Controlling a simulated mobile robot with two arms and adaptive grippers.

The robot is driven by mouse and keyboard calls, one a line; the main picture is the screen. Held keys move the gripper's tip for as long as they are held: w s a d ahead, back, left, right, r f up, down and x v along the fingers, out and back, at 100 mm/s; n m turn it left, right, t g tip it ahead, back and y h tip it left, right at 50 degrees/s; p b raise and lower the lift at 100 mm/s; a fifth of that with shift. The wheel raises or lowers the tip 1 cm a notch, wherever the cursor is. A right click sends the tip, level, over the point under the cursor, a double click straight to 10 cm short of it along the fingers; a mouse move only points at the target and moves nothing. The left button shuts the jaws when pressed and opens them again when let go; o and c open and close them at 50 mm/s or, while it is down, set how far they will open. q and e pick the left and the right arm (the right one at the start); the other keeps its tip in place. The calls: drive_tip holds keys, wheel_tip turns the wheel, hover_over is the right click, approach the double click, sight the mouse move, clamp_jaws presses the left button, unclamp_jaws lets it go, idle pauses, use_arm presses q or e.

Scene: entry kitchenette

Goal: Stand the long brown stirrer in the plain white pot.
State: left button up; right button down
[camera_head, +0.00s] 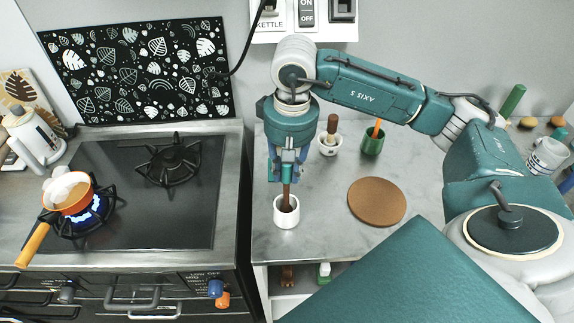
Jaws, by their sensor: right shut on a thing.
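My right gripper (287,172) points down over the counter and is shut on the long brown stirrer (287,193). The stirrer is upright, and its upper part is hidden by the gripper. The plain white pot (286,218) stands on the grey counter directly below. The stirrer's lower end shows within the pot's opening; whether it touches the bottom I cannot tell. My left gripper is not in view.
Behind, a white mortar-like cup (329,148) holds a brown-handled tool, and a green cup (373,142) holds an orange stick. A round brown board (377,201) lies to the right. At left, an orange pan (74,202) sits on a lit burner.

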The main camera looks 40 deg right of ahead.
drive_tip(key=shift+f, duration=0.2)
drive_tip(key=c, duration=1.5)
unclamp_jaws()
drive_tip(key=shift+o, duration=0.2)
drive_tip(key=shift+r, duration=0.4)
wheel_tip(320, 180, up, 5)
drive_tip(key=shift+s+r+b, duration=0.1)
drive_tip(key=shift+b, duration=1.05)
drive_tip(key=r, duration=0.6)
drive_tip(key=shift+s+r+p, duration=0.2)
drive_tip(key=shift+s+p, duration=0.1)
drive_tip(key=shift+s, duration=0.05)
